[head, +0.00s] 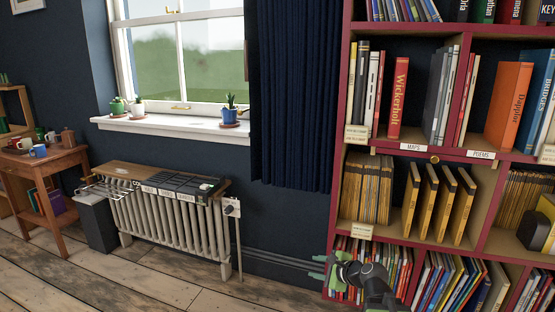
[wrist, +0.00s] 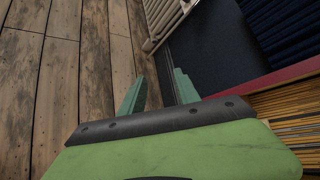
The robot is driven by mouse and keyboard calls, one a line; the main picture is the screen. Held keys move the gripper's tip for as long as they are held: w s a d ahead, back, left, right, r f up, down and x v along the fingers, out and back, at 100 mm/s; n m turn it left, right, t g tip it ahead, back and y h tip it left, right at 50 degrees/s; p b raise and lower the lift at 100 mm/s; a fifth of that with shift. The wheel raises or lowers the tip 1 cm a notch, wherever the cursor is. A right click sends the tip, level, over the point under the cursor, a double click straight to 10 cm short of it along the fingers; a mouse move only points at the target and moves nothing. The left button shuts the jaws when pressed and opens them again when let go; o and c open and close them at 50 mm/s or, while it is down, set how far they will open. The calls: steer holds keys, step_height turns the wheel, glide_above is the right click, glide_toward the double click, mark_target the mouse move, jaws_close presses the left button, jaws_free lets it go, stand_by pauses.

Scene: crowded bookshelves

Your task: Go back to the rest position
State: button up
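My gripper (head: 318,267) shows at the bottom of the head view, in front of the lower left edge of the red bookshelf (head: 340,145). Its fingers point left. In the wrist view my gripper (wrist: 159,88) has its two green fingers apart, with nothing between them but floor and dark wall behind. It is open and empty. My dark arm comes up from the bottom edge in the head view.
Books fill the bookshelf close to my gripper, including a red book (head: 398,98). A radiator (head: 170,220) with a black tray (head: 178,186) stands left, beside a dark bin (head: 97,224). A wooden side table (head: 50,175) holds mugs. Wooden floor (head: 150,285) between is clear.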

steer(key=s+a+f+n+g+h, duration=0.35)
steer(key=s+f+n+g, duration=0.35)
steer(key=s+f+n, duration=0.4)
steer(key=s+d+n+g+h, duration=0.3)
steer(key=s+d+n, duration=0.3)
steer(key=d+n, duration=0.15)
step_height(320, 180, up, 35)
steer(key=p, duration=3.5)
steer(key=shift+f, duration=0.15)
steer(key=shift+w, duration=0.1)
